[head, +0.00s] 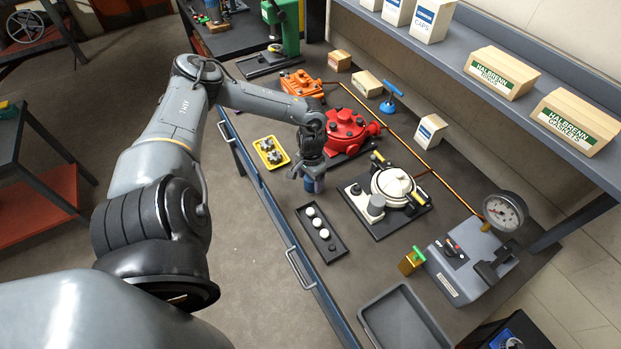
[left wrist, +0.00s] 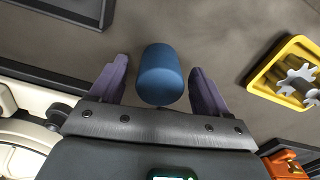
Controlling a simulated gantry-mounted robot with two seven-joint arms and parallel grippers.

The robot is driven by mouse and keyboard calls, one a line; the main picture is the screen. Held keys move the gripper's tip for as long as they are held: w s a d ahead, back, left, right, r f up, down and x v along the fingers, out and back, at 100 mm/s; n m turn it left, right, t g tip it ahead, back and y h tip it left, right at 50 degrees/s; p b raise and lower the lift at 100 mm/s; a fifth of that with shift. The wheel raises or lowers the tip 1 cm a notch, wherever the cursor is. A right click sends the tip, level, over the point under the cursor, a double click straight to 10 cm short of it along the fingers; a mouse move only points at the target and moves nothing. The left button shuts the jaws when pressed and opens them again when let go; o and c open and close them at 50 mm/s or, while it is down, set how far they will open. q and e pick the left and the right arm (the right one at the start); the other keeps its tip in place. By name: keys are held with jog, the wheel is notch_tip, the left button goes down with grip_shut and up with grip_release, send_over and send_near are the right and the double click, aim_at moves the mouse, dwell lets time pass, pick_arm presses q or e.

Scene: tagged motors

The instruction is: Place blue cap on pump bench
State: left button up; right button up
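The blue cap (head: 314,185) is a short cylinder under my left gripper (head: 309,172), near the front edge of the pump bench (head: 262,195). In the left wrist view the cap (left wrist: 160,74) sits between the two purple fingers, with a gap on each side. The left gripper (left wrist: 158,82) is open around it and the fingers do not touch it. I cannot tell exactly how the cap's base meets the bench top. My right gripper is not in view.
A black tray with white caps (head: 319,233), a white pump (head: 392,186), a red pump (head: 347,128) and a yellow tray with metal gears (head: 271,152) surround the gripper. A grey tester with a gauge (head: 468,260) and an empty grey tray (head: 402,318) stand nearer. A shelf overhangs the back.

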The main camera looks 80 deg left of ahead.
pick_arm(q)
notch_tip(320, 180, up, 12)
jog(key=shift+r, duration=0.2)
dwell(0.6)
dwell(0.3)
